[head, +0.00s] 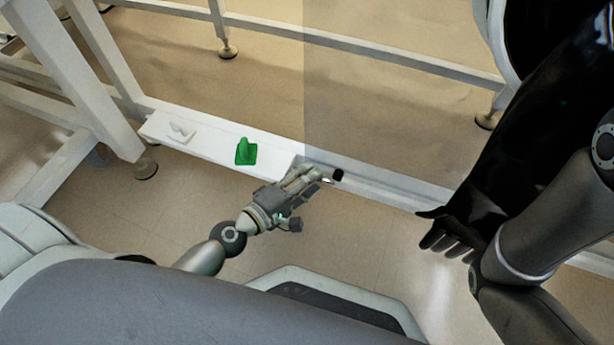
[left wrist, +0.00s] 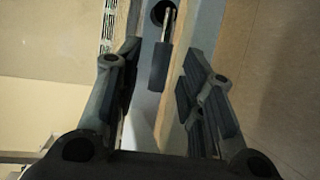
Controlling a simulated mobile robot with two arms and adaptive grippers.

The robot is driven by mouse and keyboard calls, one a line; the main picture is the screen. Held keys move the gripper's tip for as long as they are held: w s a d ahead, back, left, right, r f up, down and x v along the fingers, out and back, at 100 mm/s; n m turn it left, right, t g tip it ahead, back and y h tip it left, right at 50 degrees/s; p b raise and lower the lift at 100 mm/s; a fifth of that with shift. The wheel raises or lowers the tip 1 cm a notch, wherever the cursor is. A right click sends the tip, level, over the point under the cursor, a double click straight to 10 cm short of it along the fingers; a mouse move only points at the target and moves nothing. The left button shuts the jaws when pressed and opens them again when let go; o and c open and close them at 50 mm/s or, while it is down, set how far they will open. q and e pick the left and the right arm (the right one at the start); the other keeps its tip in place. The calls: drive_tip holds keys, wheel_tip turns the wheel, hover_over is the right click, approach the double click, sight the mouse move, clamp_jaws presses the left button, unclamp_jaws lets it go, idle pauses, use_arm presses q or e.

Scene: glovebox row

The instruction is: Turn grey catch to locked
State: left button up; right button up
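The grey catch (left wrist: 161,62) is a narrow dark tab below a dark round opening with a thin pin, in the left wrist view. My left gripper (left wrist: 158,85) is open, with one finger on each side of the tab and visible gaps between. In the head view my left gripper (head: 322,180) reaches the white rail, where a small dark end (head: 336,174) shows at its tips; whether this is the catch I cannot tell. A green catch (head: 246,152) and a white catch (head: 181,131) stand on the rail to the left. My right gripper is out of view.
The white rail (head: 210,142) runs low along the frame, with white legs (head: 110,85) at the left. A black glove (head: 455,222) hangs at the right, close to my right arm. Tan floor lies open in front of the rail.

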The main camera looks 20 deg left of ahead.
use_arm(q)
drive_tip(key=shift+w, duration=0.1)
clamp_jaws()
idle(0.4)
